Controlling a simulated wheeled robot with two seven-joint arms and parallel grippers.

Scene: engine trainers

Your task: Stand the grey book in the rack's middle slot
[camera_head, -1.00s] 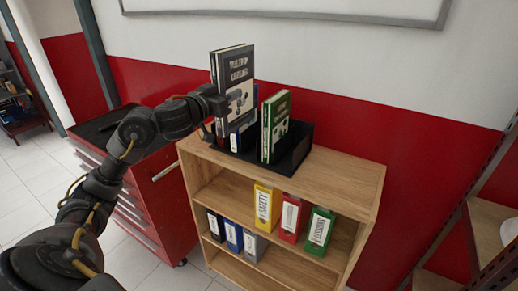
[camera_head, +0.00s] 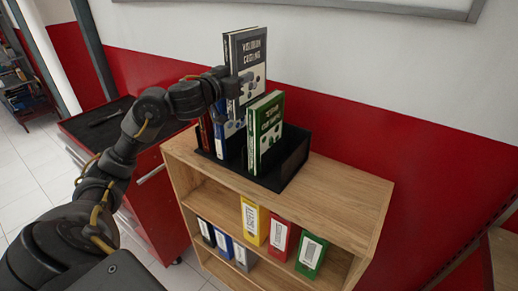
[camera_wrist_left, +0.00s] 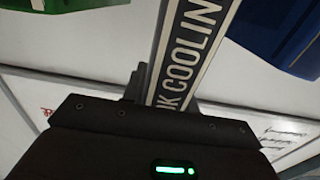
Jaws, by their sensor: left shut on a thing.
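The grey book (camera_head: 245,62) is upright in the head view, raised above the black rack (camera_head: 297,158) on top of the wooden shelf. My left gripper (camera_head: 228,88) is shut on the grey book. In the left wrist view the grey book's lettered spine (camera_wrist_left: 192,50) rises from behind the gripper body. A green book (camera_head: 265,130) stands in the rack's nearer right part. A blue book (camera_head: 230,138) stands in its left part, with a red book (camera_head: 205,132) beside it. The middle slot is mostly hidden by the green book. My right gripper is not in view.
The wooden shelf (camera_head: 335,195) holds several binders, among them a yellow one (camera_head: 253,220) and a red one (camera_head: 281,235). Its top is clear right of the rack. A red tool cabinet (camera_head: 150,208) stands at the left. A red and white wall is behind.

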